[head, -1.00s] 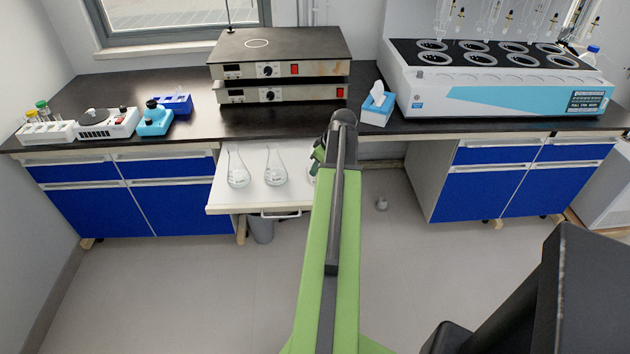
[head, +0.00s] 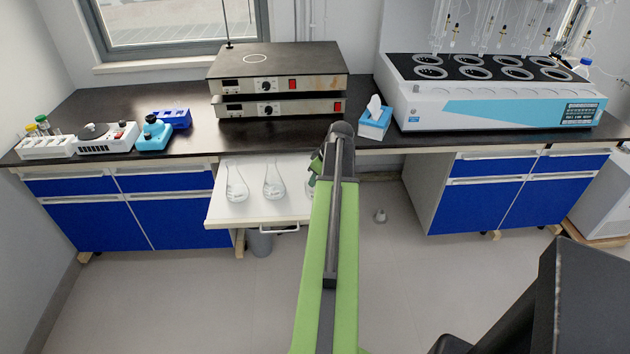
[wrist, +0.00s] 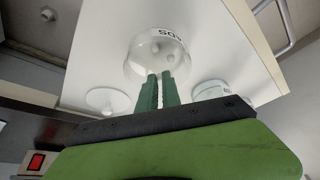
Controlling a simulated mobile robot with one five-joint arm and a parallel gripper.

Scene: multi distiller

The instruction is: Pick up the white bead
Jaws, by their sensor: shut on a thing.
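My gripper (wrist: 160,91) shows in the wrist view as two green fingers close together, with a thin pale strip (wrist: 160,100) between them. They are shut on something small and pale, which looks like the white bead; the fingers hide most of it. A clear flask (wrist: 157,62) with dark lettering is right behind the fingertips, with pale round blobs visible in it. I cannot tell whether the tips are inside its neck.
Two other clear flasks (head: 237,187) (head: 273,182) stand left of my arm on the white pull-out shelf (head: 254,208). Above are stacked heating units (head: 277,82) on the black bench (head: 195,135). A tissue box (head: 376,121) and a large distiller (head: 500,103) are to the right.

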